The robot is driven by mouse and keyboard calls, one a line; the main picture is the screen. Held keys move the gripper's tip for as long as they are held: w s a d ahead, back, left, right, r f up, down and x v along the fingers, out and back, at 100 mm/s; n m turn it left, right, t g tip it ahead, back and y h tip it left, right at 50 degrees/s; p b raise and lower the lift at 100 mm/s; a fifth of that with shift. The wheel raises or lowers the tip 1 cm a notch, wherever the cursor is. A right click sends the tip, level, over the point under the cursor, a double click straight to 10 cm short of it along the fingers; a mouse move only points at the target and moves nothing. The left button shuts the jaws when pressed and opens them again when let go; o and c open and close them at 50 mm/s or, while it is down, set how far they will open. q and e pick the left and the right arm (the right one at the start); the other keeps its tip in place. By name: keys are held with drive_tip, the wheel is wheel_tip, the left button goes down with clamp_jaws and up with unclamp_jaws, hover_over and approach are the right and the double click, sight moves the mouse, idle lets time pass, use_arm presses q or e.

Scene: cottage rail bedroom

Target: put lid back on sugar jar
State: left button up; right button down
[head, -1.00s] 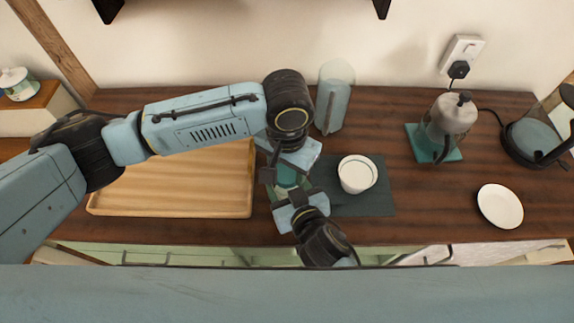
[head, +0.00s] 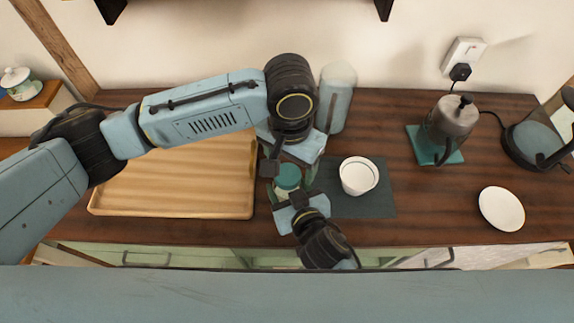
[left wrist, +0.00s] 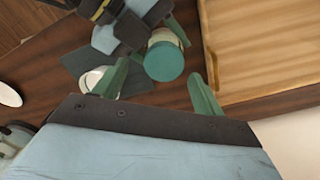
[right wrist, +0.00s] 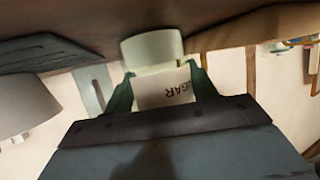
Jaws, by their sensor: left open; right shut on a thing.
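The cream sugar jar (right wrist: 165,88) stands between the fingers of my right gripper (head: 288,195), which is shut on it. Part of the jar's lettering shows in the right wrist view. The teal lid (left wrist: 164,61) sits on top of the jar in the left wrist view, and it also shows in the head view (head: 288,177). I cannot tell whether it is fully seated. My left gripper (left wrist: 160,85) is open and empty, its fingers apart above the lid and clear of it.
A white cup (head: 358,176) stands on a dark mat (head: 375,204) right of the jar. A wooden tray (head: 180,180) lies to the left. A bluish canister (head: 336,98) stands behind. A white saucer (head: 501,208), a press (head: 452,118) and a kettle (head: 535,140) are further right.

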sight(288, 174)
use_arm(q)
drive_tip(key=shift+w+a+r, duration=0.1)
drive_tip(key=shift+a+r, duration=0.05)
drive_tip(key=shift+r, duration=0.6)
drive_tip(key=shift+r+n, duration=1.1)
drive_tip(key=shift+r, duration=0.65)
drive_tip(key=shift+c, duration=0.3)
drive_tip(key=shift+f, duration=0.1)
drive_tip(key=shift+f, duration=4)
